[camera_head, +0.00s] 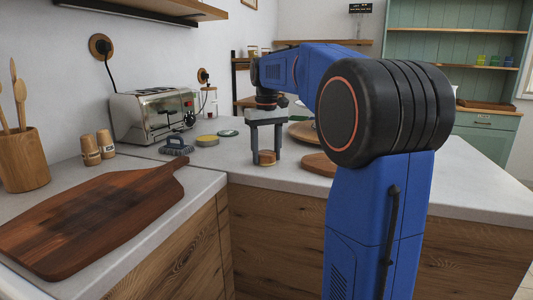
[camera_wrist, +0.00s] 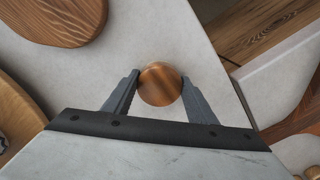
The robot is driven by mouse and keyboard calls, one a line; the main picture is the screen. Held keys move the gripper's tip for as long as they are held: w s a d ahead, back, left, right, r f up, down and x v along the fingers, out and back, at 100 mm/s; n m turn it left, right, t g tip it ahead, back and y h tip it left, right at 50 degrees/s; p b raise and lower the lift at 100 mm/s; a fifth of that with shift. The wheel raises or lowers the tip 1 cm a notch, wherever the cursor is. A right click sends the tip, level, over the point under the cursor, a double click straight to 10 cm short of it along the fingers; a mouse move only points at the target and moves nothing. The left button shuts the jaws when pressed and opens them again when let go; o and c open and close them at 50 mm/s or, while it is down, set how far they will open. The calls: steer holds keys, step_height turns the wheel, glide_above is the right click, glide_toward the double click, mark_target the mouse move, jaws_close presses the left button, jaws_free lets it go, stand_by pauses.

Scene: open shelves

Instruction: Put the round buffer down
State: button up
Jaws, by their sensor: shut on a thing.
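The round buffer is a small wooden disc (camera_wrist: 160,84) between the two grey fingers in the wrist view. It also shows low between the fingers in the head view (camera_head: 267,157). My gripper (camera_head: 266,155) points down over the pale countertop (camera_head: 232,160) and is shut on the buffer. In the wrist view the fingertips (camera_wrist: 160,86) touch its left and right sides. The buffer is at or just above the counter surface; I cannot tell whether it touches. Its underside is hidden.
Round wooden boards (camera_head: 318,164) lie right of my gripper. A scrubbing brush (camera_head: 176,146), a yellowish round tin (camera_head: 207,141) and a green lid (camera_head: 228,133) lie to its left, near a toaster (camera_head: 150,115). A dark cutting board (camera_head: 95,215) lies front left. Counter around the buffer is clear.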

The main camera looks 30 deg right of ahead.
mark_target(266, 153)
steer(key=o, duration=1.1)
step_height(266, 153, up, 12)
steer(key=shift+r, duration=0.1)
steer(key=s+a+f+t, duration=0.1)
steer(key=s+a+f, duration=0.4)
steer(key=s+f, duration=0.5)
steer(key=s+a+f+n+t, duration=0.1)
steer(key=s+a+f, duration=0.4)
steer(key=s+f, duration=0.5)
steer(key=s+a+f+t, duration=0.2)
steer(key=s+a+f, duration=0.3)
steer(key=s+f, duration=0.5)
steer(key=shift+a+f+t, duration=0.4)
steer(key=shift+f, duration=0.1)
